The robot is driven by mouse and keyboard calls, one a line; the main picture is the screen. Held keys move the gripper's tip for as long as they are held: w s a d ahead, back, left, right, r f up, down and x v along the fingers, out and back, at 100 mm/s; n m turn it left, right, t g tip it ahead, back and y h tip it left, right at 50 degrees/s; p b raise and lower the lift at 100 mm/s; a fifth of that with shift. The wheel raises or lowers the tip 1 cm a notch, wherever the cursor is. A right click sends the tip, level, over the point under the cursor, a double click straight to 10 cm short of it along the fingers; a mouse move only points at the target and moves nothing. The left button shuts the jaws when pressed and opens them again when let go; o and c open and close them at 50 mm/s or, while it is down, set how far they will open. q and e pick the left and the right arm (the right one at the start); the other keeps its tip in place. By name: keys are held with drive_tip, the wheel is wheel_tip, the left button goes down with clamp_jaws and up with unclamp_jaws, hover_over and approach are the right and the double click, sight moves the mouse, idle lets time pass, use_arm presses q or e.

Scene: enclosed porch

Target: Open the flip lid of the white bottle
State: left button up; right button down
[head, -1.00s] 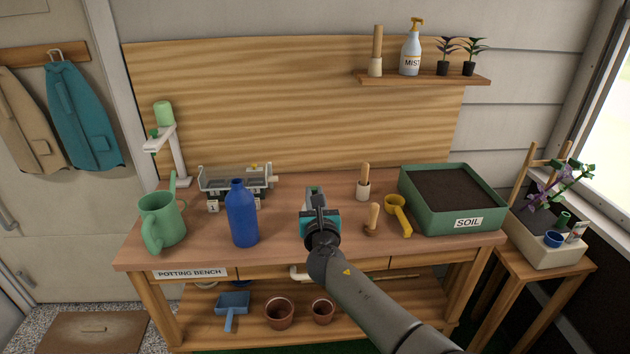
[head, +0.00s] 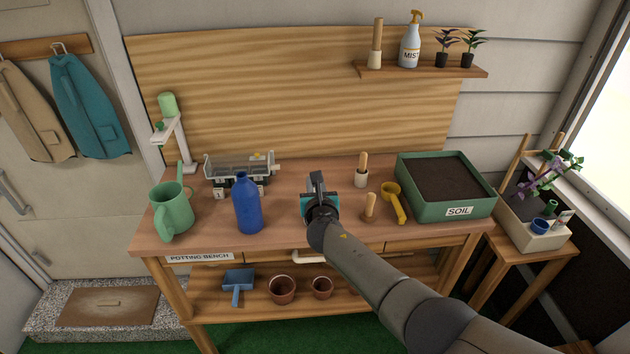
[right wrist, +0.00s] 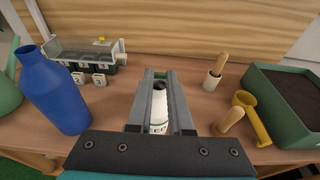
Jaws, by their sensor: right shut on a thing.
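The white bottle (right wrist: 159,120) stands between the two grey fingers of my right gripper (right wrist: 160,100) in the right wrist view. It has dark lettering low on its side and a dark round top. A small green part (right wrist: 160,75) shows just beyond that top; I cannot tell clearly whether it is the flip lid or how it stands. My right gripper is shut on the bottle. In the head view the right gripper (head: 318,190) is over the middle of the bench and hides the bottle. My left gripper is not in view.
A blue bottle (head: 247,207) and green watering can (head: 172,212) stand left on the bench (head: 290,230). A dibber (head: 369,210), yellow scoop (head: 394,203) and green soil tray (head: 460,211) are right. A clear-walled rack (head: 240,168) is behind the blue bottle.

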drive_tip(key=c, duration=0.8)
unclamp_jaws()
drive_tip(key=p+v, duration=0.6)
drive_tip(key=v, duration=0.9)
drive_tip(key=shift+s, duration=0.15)
